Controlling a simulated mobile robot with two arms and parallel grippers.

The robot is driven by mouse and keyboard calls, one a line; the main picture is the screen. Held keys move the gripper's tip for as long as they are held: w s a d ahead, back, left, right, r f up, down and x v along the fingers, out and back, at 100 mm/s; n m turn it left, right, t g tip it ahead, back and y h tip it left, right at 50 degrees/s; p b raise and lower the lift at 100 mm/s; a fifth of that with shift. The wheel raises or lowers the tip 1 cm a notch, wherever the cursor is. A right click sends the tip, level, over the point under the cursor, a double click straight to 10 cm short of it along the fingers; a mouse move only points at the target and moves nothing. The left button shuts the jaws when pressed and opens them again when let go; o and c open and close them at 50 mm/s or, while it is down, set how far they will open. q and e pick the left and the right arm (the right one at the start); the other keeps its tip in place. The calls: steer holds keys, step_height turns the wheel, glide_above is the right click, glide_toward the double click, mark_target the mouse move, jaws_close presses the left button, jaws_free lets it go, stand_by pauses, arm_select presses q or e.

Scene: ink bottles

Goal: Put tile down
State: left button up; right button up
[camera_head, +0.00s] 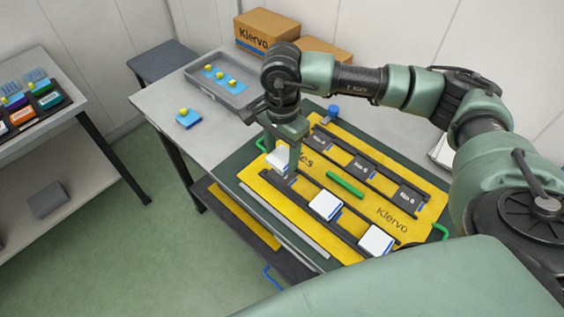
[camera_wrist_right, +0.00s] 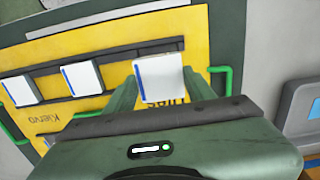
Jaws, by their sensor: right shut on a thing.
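My right gripper (camera_head: 283,150) is shut on a white tile (camera_head: 277,163) with a blue edge, at the left end of the front dark rail on the yellow board (camera_head: 388,213). The tile shows between the two green fingers in the right wrist view (camera_wrist_right: 160,77). I cannot tell whether it touches the rail. Two more white tiles, one in the middle (camera_head: 325,205) and one at the right (camera_head: 376,240), sit along the same rail. Dark labelled tiles (camera_head: 363,167) stand in the back row. My left gripper is not in view.
A green bar (camera_head: 345,184) lies between the rows. A grey tray (camera_head: 222,79) with blue, yellow-topped pieces stands behind, and a similar blue piece (camera_head: 188,118) lies left on the table. Cardboard boxes (camera_head: 267,31) stand at the back. Green handles (camera_head: 440,232) edge the board.

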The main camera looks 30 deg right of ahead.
mark_target(282, 167)
step_height(282, 167, down, 5)
steer(key=shift+p, duration=0.4)
steer(key=shift+f, duration=0.2)
steer(key=shift+f, duration=0.2)
steer(key=o, duration=1.5)
steer(key=shift+c, duration=0.2)
steer(key=shift+r, duration=0.1)
